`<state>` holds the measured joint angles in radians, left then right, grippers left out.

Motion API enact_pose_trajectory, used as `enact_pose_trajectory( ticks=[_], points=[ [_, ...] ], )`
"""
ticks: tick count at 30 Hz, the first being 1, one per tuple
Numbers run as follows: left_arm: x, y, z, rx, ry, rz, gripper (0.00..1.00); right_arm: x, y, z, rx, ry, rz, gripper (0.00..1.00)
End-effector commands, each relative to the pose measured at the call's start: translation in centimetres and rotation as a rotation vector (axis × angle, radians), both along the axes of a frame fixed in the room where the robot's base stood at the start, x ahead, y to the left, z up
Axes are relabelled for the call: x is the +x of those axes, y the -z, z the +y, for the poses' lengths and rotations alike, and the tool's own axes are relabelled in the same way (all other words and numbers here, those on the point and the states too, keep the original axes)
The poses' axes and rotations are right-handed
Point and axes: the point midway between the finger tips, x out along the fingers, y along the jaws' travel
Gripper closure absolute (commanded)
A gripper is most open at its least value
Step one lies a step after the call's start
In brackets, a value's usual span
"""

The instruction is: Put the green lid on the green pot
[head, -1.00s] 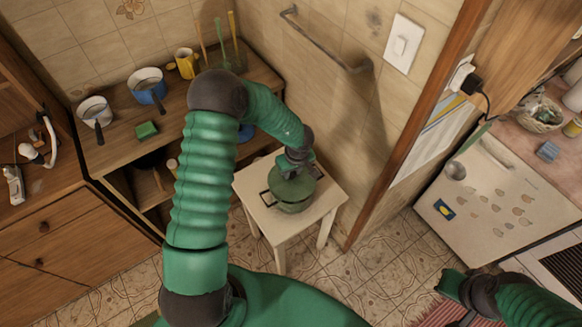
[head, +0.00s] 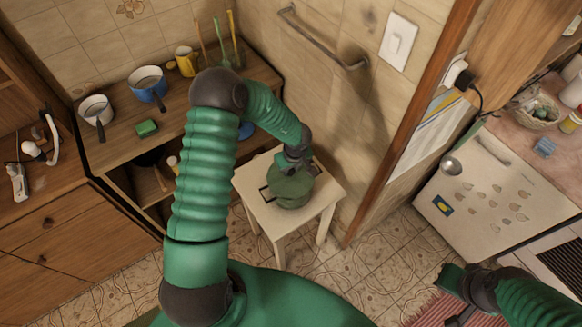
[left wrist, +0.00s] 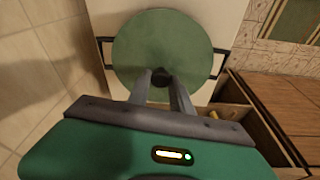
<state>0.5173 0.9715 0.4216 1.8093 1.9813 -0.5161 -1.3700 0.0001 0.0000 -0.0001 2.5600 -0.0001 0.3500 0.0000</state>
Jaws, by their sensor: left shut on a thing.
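The green pot (head: 292,204) stands on a small white stool, and its dark side handles show in the left wrist view. The round green lid (head: 297,186) is over the pot's mouth. In the left wrist view the lid (left wrist: 160,45) covers the opening, with a pot handle sticking out on each side. My left gripper (head: 292,167) is above the lid, its fingers (left wrist: 161,84) shut on the dark knob. Whether the lid's rim touches the pot all round is hard to tell. My right gripper (head: 453,294) is low at the right, away from the pot; its jaw gap is unclear.
The white stool (head: 320,202) has a little bare top around the pot. A wooden counter (head: 115,152) at the left holds a blue pan (head: 147,92), a white pan (head: 96,110), a yellow mug (head: 183,62) and a green sponge (head: 147,128). A tiled wall stands behind.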

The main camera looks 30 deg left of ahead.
Motion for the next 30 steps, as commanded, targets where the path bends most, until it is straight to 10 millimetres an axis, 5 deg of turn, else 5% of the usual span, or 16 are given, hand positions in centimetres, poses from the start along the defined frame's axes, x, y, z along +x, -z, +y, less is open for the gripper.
enact_pose_trajectory(
  ticks=[30],
  points=[
    [-0.1, 1.7, 0.0, -0.003, 0.000, 0.003, 1.00, 0.0, -0.2, 0.0, 0.000, 0.000, 0.000, 1.00]
  ],
)
